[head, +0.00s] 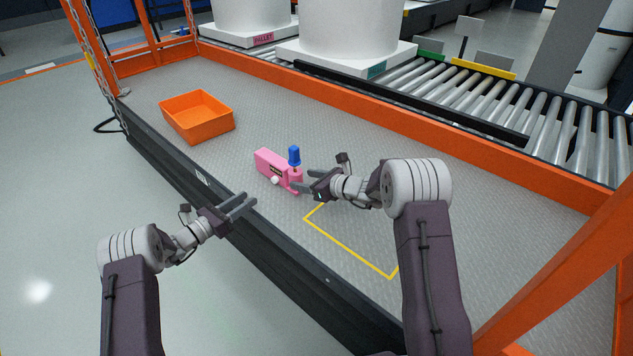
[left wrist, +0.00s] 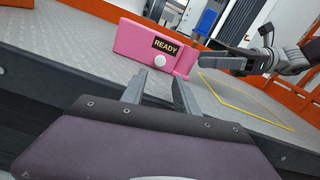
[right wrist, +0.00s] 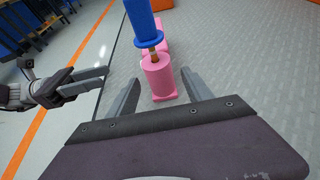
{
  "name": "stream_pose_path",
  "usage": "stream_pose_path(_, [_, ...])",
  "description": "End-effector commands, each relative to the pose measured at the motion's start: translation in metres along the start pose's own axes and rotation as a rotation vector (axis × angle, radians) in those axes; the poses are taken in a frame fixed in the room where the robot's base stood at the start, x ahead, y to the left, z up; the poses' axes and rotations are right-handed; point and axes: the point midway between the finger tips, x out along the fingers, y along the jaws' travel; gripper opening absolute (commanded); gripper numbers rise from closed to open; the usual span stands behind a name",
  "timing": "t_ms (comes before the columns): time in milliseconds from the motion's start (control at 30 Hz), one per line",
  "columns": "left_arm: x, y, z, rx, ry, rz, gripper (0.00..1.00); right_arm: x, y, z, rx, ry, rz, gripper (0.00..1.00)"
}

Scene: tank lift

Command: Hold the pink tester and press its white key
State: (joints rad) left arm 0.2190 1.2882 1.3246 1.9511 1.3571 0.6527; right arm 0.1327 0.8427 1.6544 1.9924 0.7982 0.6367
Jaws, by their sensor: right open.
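The pink tester (head: 268,162) lies on the grey deck, with a dark READY label (left wrist: 166,45) and a round white key (left wrist: 160,60) on its near face; the key also shows in the head view (head: 275,181). A blue piece (head: 294,156) on a brass-coloured stem stands at its right end, above a pink round part (right wrist: 159,77). My right gripper (head: 308,182) is open at that end; in the right wrist view the round part shows between its fingertips, and contact is unclear. My left gripper (head: 247,204) is open and empty, short of the key, near the deck's front edge.
An orange bin (head: 197,117) stands on the deck at the back left. A yellow outline (head: 345,246) marks bare deck right of the tester. Orange rails, a roller conveyor (head: 500,100) and large white drums lie behind. An orange post (head: 570,285) rises at the right.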

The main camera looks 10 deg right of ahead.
Motion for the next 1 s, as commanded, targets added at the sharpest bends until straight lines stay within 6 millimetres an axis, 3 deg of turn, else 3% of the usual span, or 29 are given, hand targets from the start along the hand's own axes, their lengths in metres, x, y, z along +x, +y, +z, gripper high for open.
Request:
stream_pose_path(200, [0.0, 0.0, 0.0, 0.0, 0.0, 0.0, 0.36, 0.03, 0.0, 0.0, -0.002, 0.0, 0.001, 0.59])
stream_pose_path(500, [0.0, 0.0, 0.0, 0.0, 0.0, 0.0, 0.36, 0.035, 0.0, 0.0, -0.002, 0.001, 0.0, 0.59])
stream_pose_path(533, [0.0, 0.0, 0.0, 0.0, 0.0, 0.0, 0.36, 0.034, 0.0, 0.0, -0.002, 0.001, 0.0, 0.56])
stream_pose_path(733, [0.0, 0.0, 0.0, 0.0, 0.0, 0.0, 0.36, 0.034, 0.0, 0.0, -0.002, 0.001, 0.0, 0.01])
stream_pose_path(800, [0.0, 0.0, 0.0, 0.0, 0.0, 0.0, 0.36, 0.034, 0.0, 0.0, -0.002, 0.001, 0.0, 0.0])
stream_pose_path(933, [0.0, 0.0, 0.0, 0.0, 0.0, 0.0, 0.0, 0.034, 0.0, 0.0, -0.002, 0.001, 0.0, 0.0])
stream_pose_path(1000, [0.0, 0.0, 0.0, 0.0, 0.0, 0.0, 0.0, 0.034, 0.0, 0.0, -0.002, 0.001, 0.0, 0.0])
